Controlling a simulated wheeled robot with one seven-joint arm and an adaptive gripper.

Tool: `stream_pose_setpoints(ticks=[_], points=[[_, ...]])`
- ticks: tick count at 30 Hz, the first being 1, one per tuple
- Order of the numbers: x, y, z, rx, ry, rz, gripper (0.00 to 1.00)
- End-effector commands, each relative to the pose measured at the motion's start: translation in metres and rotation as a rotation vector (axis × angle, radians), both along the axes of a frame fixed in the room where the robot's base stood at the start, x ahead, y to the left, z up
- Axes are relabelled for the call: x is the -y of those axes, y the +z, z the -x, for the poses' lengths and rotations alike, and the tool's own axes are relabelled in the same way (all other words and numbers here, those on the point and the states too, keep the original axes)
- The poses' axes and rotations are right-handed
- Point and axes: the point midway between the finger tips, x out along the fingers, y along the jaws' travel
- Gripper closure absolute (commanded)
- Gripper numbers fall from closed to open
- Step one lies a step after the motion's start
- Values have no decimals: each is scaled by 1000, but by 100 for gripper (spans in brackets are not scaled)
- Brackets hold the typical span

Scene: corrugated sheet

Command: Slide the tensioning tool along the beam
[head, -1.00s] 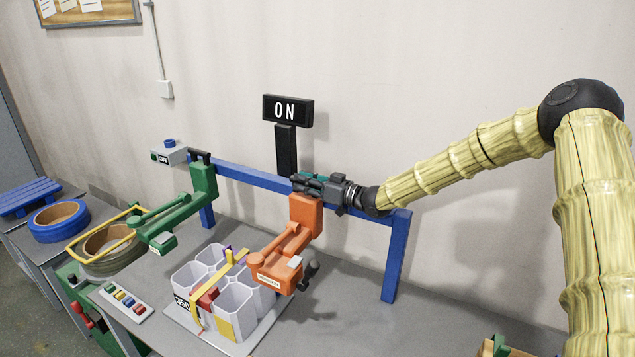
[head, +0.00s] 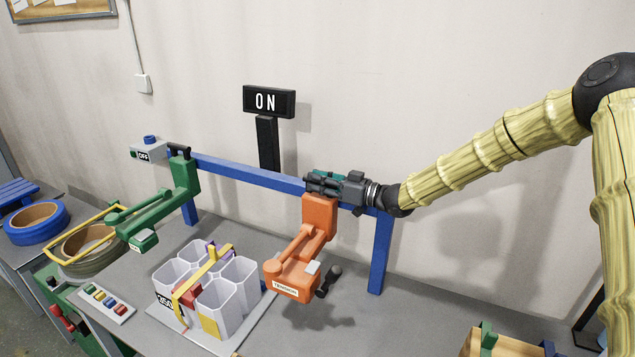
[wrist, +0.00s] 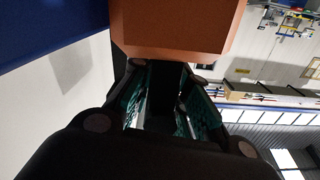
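The orange tensioning tool (head: 318,215) hangs on the blue beam (head: 252,174), right of the beam's middle, with its labelled lower body and black knob out over the bench. My gripper (head: 322,181) is at the top of the tool, coming in from the right. The wrist view shows its teal-padded fingers (wrist: 160,102) on either side of something dark, right against the tool's orange block (wrist: 180,25). The gripper appears closed on the tool's top grip, which it mostly hides.
A green tool (head: 165,205) hangs at the beam's left end. Clear containers (head: 225,295) with a yellow strap stand left of the orange tool. A black ON sign (head: 268,102) rises behind the beam. The beam's right post (head: 380,255) is close by. A wooden box (head: 480,345) is front right.

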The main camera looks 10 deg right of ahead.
Motion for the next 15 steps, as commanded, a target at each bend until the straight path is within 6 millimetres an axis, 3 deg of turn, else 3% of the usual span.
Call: stream_pose_setpoints(ticks=[6,15], points=[[6,3,-2,4,-9,-2,59],[31,2,17,2,-5,-1,59]])
